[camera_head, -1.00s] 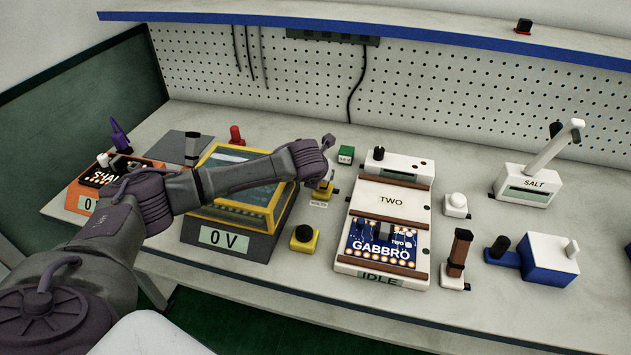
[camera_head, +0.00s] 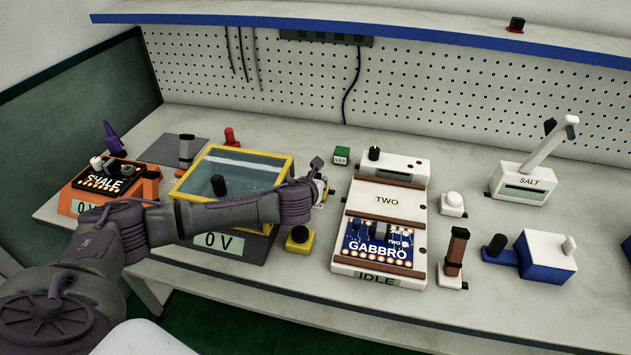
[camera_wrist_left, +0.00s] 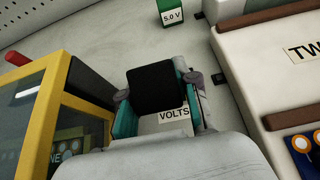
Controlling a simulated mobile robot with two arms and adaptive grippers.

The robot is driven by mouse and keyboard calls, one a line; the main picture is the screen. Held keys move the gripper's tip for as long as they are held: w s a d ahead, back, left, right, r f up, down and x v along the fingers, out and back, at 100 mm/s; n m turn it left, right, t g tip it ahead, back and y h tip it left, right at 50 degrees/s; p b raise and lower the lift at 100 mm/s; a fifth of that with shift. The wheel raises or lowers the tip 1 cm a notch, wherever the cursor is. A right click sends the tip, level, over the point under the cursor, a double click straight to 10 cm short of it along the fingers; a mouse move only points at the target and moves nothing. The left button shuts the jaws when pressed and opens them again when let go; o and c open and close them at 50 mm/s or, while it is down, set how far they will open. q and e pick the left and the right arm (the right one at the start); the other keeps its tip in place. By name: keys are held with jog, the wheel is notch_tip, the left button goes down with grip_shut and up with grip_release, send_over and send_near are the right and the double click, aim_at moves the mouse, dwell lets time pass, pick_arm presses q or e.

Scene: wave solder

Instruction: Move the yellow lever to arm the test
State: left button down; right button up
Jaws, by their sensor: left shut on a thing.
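My left gripper (camera_head: 318,186) reaches over the small VOLTS control between the yellow-framed tank and the white unit marked TWO. In the left wrist view the gripper (camera_wrist_left: 157,88) is shut on a black block-shaped handle (camera_wrist_left: 155,90), with one finger on each side. The VOLTS label (camera_wrist_left: 173,114) shows just below the handle. My right gripper is not in view.
The yellow-framed tank (camera_head: 283,171) with a 0 V display is close on the left. A yellow box with a black knob (camera_head: 299,236) stands in front. The TWO unit (camera_head: 386,203), showing IDLE, is close on the right. A green 5.0 V block (camera_wrist_left: 171,12) stands behind.

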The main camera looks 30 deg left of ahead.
pick_arm(q)
jog(key=c, duration=0.9)
grip_release()
jog(key=shift+o, duration=0.3)
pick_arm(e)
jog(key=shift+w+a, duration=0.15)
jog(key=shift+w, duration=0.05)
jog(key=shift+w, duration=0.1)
pick_arm(q)
jog(key=v, duration=1.2)
jog(key=shift+s, duration=0.1)
